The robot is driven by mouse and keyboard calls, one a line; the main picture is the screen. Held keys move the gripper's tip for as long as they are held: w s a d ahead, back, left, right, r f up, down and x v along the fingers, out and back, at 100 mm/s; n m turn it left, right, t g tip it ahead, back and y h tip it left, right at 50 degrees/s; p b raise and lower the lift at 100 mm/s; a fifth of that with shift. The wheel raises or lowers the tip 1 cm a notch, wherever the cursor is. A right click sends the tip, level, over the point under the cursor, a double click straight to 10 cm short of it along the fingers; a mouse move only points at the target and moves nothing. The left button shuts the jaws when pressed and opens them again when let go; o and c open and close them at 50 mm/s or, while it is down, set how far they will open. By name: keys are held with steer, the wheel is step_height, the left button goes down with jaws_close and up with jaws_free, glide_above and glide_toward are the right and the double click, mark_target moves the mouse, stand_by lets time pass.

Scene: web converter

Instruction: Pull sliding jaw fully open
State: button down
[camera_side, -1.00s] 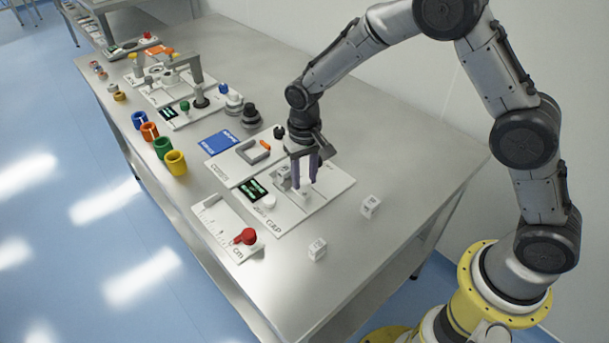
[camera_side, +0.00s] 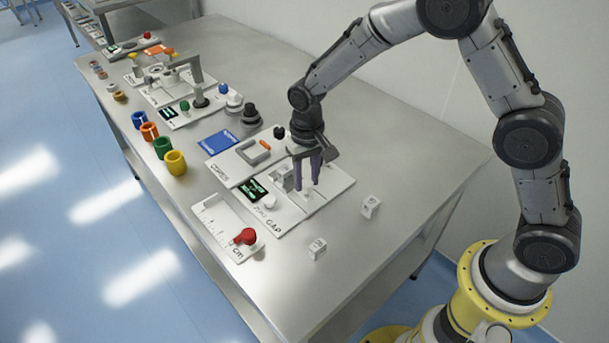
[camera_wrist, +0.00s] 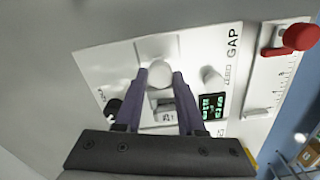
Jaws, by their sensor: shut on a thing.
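The white gauge marked GAP (camera_side: 292,210) lies flat on the bench, with a lit green display (camera_side: 254,189) and a white ZERO knob (camera_side: 269,202). My gripper (camera_side: 307,187) points down over its plate. In the wrist view my gripper (camera_wrist: 160,76) has its two purple fingers on either side of a round white knob (camera_wrist: 160,73), which it grips. I take this for the sliding jaw's handle. A grey-white block (camera_wrist: 164,112) shows between the fingers, nearer the hand. The jaw's gap and the knob's base are partly hidden.
Two small white cubes lie on the bench, one (camera_side: 371,206) right of the gauge and one (camera_side: 317,248) in front. A white ruler fixture with a red knob (camera_side: 246,237) is at the front. A caliper-like orange-and-grey fixture (camera_side: 254,151) stands behind.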

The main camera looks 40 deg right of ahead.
steer(key=shift+s, duration=1.15)
steer(key=c, duration=0.5)
jaws_free()
step_height(320, 180, up, 14)
